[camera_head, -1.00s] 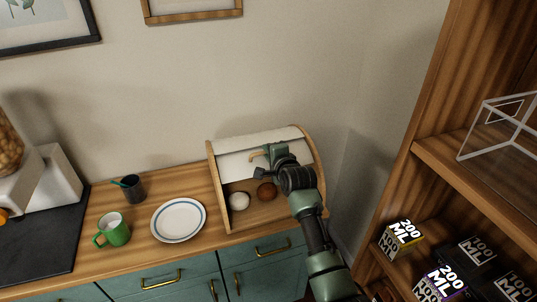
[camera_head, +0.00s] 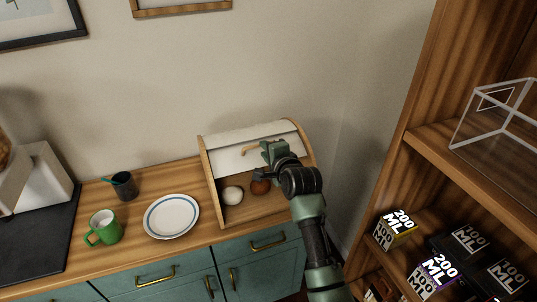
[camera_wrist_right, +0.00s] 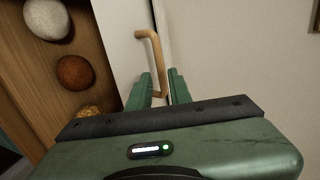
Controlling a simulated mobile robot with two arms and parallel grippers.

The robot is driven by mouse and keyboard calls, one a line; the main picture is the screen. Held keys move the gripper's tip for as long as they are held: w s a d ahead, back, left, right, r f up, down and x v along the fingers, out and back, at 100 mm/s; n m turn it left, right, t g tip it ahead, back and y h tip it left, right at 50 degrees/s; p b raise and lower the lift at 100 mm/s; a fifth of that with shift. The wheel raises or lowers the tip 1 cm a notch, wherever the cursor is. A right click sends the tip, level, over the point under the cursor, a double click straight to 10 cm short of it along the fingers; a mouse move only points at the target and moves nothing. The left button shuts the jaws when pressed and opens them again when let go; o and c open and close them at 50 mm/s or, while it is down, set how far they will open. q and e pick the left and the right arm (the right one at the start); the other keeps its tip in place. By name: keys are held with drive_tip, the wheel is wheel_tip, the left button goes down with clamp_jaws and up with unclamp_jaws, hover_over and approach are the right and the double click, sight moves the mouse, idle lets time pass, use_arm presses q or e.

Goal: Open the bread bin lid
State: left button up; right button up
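The bread bin (camera_head: 206,175) has wooden sides and stands on the counter against the wall. Its white lid (camera_head: 228,159) is raised, and the front is open. The lid's wooden handle (camera_head: 250,149) is at the upper front; it also shows in the right wrist view (camera_wrist_right: 150,48). My right gripper (camera_head: 268,152) is at the handle's right end. In the wrist view, its green fingers (camera_wrist_right: 161,88) are apart, and the handle's near end appears in the gap; contact cannot be told. My left gripper is out of view.
A white bun (camera_head: 232,194) and a brown bun (camera_head: 260,187) lie inside the bin. A plate (camera_head: 171,216), green mug (camera_head: 104,227) and dark cup (camera_head: 124,186) stand left. A shelf (camera_head: 425,205) with several boxes rises at right.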

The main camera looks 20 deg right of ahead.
drive_tip(key=shift+v, duration=1.25)
